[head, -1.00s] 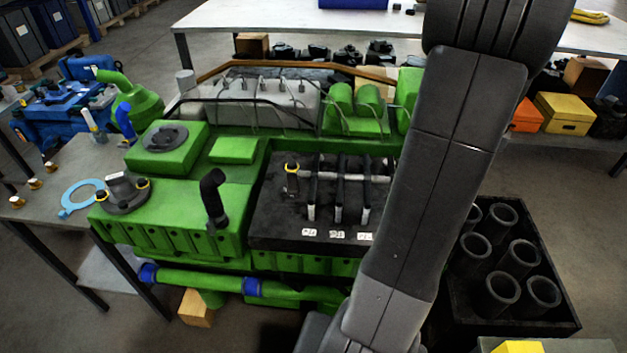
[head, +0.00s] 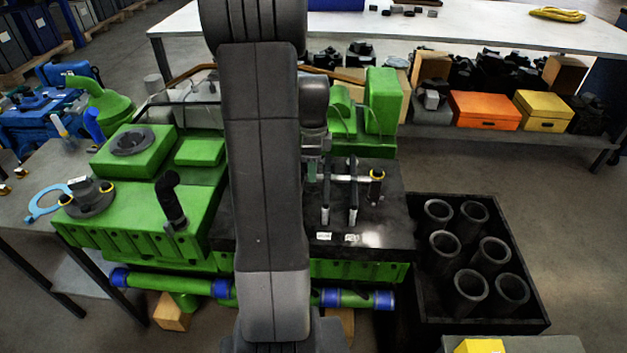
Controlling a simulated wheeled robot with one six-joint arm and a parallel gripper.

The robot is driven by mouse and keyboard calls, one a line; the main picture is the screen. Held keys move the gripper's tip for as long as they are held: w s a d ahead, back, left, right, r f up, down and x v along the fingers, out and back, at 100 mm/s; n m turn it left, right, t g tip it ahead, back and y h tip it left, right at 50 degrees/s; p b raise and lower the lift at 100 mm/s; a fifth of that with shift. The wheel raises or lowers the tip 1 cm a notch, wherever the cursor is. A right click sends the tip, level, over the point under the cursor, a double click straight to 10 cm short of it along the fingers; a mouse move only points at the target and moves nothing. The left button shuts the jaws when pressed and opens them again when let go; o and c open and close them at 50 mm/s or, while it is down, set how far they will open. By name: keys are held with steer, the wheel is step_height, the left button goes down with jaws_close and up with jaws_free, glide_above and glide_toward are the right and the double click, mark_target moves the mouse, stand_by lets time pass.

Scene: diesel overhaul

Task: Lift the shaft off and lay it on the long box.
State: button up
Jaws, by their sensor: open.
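The shaft (head: 345,179) is a grey bar with dark rocker arms across it, lying over the black top of the green engine (head: 190,230). A yellow ring shows at its right end, and my arm hides its left part. My gripper (head: 313,168) hangs just right of my upright arm, over or beside the visible shaft. It is open; its fingers are small and partly hidden, and I cannot tell whether they touch the shaft. I cannot say for sure which thing is the long box; an orange box (head: 484,110) stands on the shelf at the back right.
A black crate (head: 530,290) with several upright cylinders stands right of the engine. A yellow box (head: 543,112) is beside the orange one under the white table (head: 450,32). A black curved pipe (head: 170,197) rises from the engine's left. Floor shows at right.

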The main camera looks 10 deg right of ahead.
step_height(320, 180, down, 5)
steer(key=shift+s+d+r, duration=0.1)
steer(key=shift+s, duration=0.05)
jaws_close()
steer(key=shift+r, duration=0.15)
step_height(320, 180, up, 10)
steer(key=shift+f, duration=0.25)
steer(key=shift+r+p, duration=1.15)
steer(key=shift+r, duration=0.05)
